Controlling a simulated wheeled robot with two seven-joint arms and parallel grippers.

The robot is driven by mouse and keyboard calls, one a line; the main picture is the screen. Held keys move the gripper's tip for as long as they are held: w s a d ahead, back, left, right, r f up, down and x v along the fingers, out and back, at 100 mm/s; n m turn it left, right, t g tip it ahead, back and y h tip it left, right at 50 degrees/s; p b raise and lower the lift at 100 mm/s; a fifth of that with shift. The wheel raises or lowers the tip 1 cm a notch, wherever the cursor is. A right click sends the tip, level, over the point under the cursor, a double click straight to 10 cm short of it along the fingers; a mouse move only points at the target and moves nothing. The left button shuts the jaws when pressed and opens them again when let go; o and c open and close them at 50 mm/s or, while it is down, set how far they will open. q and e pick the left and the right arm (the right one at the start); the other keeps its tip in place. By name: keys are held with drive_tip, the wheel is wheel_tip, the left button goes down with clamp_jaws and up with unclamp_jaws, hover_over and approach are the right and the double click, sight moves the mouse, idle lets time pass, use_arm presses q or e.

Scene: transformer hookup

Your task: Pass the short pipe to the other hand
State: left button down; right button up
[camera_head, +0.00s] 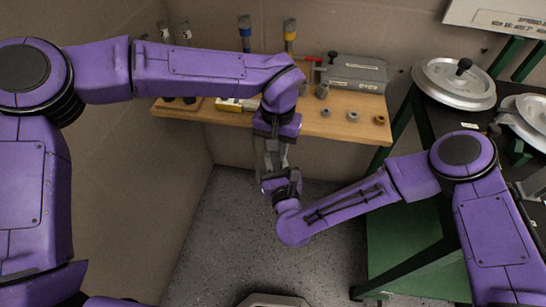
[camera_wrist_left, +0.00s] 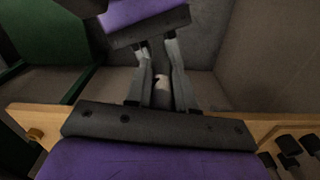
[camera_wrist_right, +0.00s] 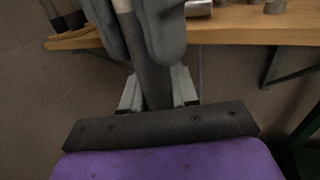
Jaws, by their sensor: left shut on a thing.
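My left gripper (camera_head: 271,152) points down in front of the shelf and is shut on the short pipe. The pipe is a grey cylinder that shows between its fingers in the left wrist view (camera_wrist_left: 162,92). My right gripper (camera_head: 276,168) points up from below and meets the left one. In the right wrist view the pipe (camera_wrist_right: 153,82) runs down from between the left gripper's large grey fingers to between my right fingers (camera_wrist_right: 157,92). The right fingers stand on either side of it; whether they press on it I cannot tell. In the head view the pipe is mostly hidden by the grippers.
A green-framed dark bench with round metal lids (camera_head: 454,84) stands at right. The floor (camera_head: 225,225) below is clear.

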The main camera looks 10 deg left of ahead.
use_arm(q)
drive_tip(key=c, duration=0.9)
unclamp_jaws()
drive_tip(key=shift+d+r, duration=0.1)
drive_tip(key=shift+d, duration=0.05)
wheel_tip(320, 180, up, 12)
drive_tip(key=shift+w+f, duration=0.1)
drive_tip(key=shift+f, duration=0.05)
drive_tip(key=w+a+f+n+t+y, duration=0.1)
drive_tip(key=w+a+f+n+y, duration=0.2)
drive_tip(key=a+f, duration=0.55)
drive_tip(key=w+a+f+n+y, duration=0.15)
drive_tip(key=a+f+n, duration=0.4)
drive_tip(key=f, duration=0.65)
drive_tip(key=s+a+f+n+y, duration=0.3)
drive_tip(key=s+a+f+y, duration=0.15)
drive_tip(key=a+f, duration=0.3)
drive_tip(key=s+a+f+m+t+h, duration=0.2)
drive_tip(key=s+a+f+m+t, duration=0.15)
drive_tip(key=s+f, duration=0.75)
drive_tip(key=s+h, duration=0.1)
drive_tip(key=s, duration=0.4)
drive_tip(key=s+a+g+h, duration=0.1)
drive_tip(key=s, duration=0.4)
drive_tip(key=s+a+f+n+h, duration=0.1)
drive_tip(key=s, duration=0.4)
drive_tip(key=shift+s+h, duration=0.2)
drive_tip(key=shift+h, duration=0.1)
